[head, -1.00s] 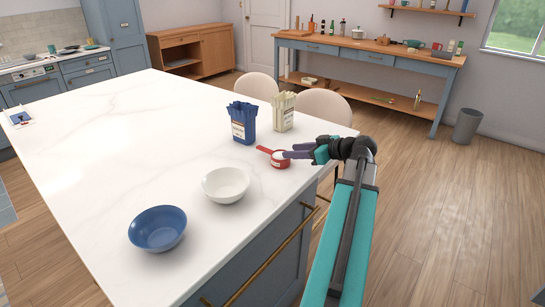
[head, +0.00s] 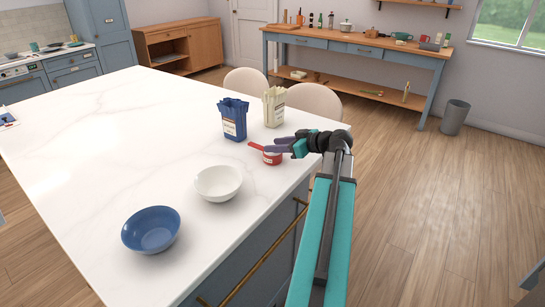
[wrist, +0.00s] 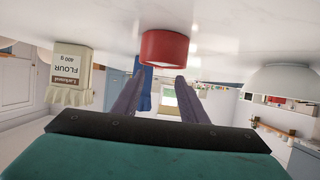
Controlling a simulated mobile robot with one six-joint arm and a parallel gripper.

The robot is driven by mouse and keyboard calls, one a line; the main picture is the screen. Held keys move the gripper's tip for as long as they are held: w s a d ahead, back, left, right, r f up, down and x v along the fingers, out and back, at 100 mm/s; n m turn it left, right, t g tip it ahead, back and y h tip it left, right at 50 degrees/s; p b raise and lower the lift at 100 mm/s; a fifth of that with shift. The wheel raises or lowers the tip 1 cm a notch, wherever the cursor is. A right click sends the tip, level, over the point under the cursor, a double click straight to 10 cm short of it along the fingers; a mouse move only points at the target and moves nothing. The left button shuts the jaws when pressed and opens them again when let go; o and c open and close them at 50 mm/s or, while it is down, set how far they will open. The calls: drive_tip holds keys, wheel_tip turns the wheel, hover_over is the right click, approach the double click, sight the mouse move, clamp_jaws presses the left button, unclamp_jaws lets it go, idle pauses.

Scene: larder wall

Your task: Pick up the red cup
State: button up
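In the wrist view, which is upside down, the red cup (wrist: 165,46) is just ahead of my fingertips, centred on the gap. My gripper (head: 267,145) is above or beside the cup in the head view, partly overlapping its handle side. In the wrist view my gripper (wrist: 161,76) has its two purple fingers apart with nothing between them. Whether a finger touches the cup is hidden.
A blue packet (head: 234,119) and a cream flour packet (head: 274,107) stand behind the cup. A white bowl (head: 218,182) and a blue bowl (head: 151,230) are to its front left.

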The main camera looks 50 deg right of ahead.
sight(258, 146)
drive_tip(key=shift+p+x, duration=0.3)
drive_tip(key=shift+x, duration=1.9)
drive_tip(key=shift+p+x, duration=0.6)
drive_tip(key=shift+x, duration=2.2)
clamp_jaws()
